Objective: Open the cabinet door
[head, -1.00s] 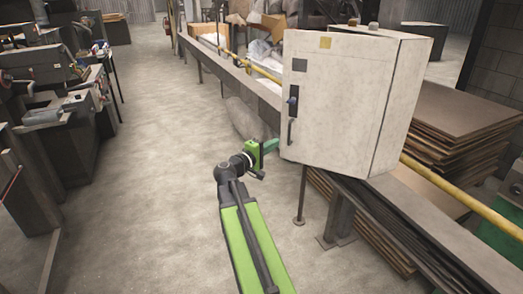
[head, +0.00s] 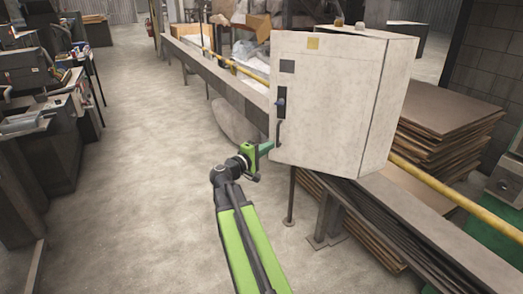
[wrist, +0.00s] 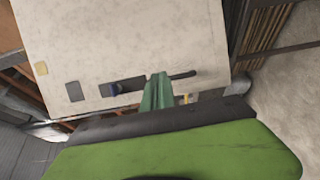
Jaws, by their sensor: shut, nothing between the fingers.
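The pale grey cabinet (head: 325,105) stands at the centre right in the head view, its door facing me and closed. A dark upright handle (head: 279,133) sits low on the door's left side, below a dark lock plate with a blue part (head: 281,103). My gripper (head: 268,147) is at the left edge of the door, close beside the handle. In the wrist view its green fingers (wrist: 157,92) are together with nothing between them, in front of the door (wrist: 150,40) and partly overlapping the handle bar (wrist: 183,74). I cannot tell whether they touch it.
Stacked brown boards (head: 445,120) lie right of the cabinet. A yellow rail (head: 450,200) and a long grey beam (head: 410,205) run past it. Machines (head: 35,95) line the left side. The concrete floor (head: 150,170) between is clear.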

